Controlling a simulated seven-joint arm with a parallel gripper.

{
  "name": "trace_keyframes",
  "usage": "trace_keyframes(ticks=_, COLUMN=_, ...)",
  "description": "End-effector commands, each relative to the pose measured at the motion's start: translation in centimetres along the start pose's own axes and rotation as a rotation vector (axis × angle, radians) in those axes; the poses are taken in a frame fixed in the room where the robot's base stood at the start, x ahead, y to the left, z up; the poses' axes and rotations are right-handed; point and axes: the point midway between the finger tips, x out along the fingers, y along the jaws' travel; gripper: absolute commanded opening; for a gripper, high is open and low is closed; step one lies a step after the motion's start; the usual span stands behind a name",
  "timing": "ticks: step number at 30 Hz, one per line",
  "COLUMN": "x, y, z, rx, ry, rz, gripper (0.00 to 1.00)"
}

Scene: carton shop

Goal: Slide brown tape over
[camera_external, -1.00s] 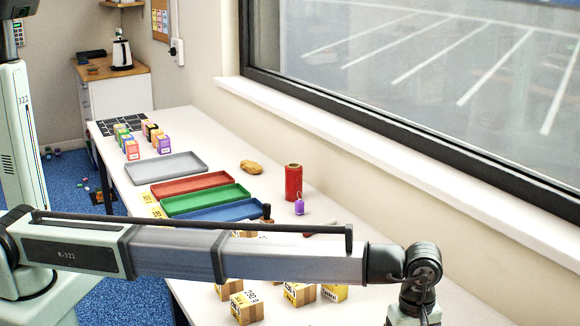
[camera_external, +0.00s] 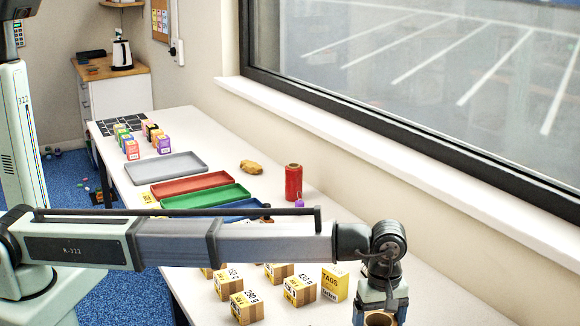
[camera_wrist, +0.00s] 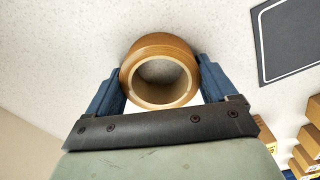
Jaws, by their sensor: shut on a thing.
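The brown tape (camera_wrist: 160,47) is a roll with its round hole facing the wrist camera. My gripper (camera_wrist: 160,80) is shut on it, with one blue finger against each side of the roll. In the external view the roll (camera_external: 380,318) shows at the bottom edge, under my wrist, partly cut off by the frame. My gripper (camera_external: 380,312) is over the near right part of the white table. I cannot tell whether the roll touches the table.
Several small cartons (camera_external: 243,306) stand left of my gripper, with a yellow TACKS box (camera_external: 334,283) closest. A dark mat with a white outline (camera_wrist: 290,40) lies at right in the wrist view. Red, green and blue trays (camera_external: 190,184) and a red cylinder (camera_external: 293,182) are farther back.

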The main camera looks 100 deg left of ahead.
Motion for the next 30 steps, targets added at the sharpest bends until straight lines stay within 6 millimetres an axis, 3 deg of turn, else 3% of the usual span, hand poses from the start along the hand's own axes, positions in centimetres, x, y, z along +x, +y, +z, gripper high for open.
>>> trace_keyframes(ticks=12, x=0.0, y=-1.1, z=-2.9, rx=0.000, ry=0.000, rz=0.000, gripper=0.54)
trace_keyframes(ticks=26, x=0.0, y=-1.2, z=-3.2, rx=0.000, ry=0.000, rz=0.000, gripper=0.54)
trace_keyframes(ticks=27, x=0.0, y=-1.2, z=-3.2, rx=0.000, ry=0.000, rz=0.000, gripper=0.88)
trace_keyframes(ticks=30, x=0.0, y=-1.2, z=-3.2, rx=0.000, ry=0.000, rz=0.000, gripper=0.98)
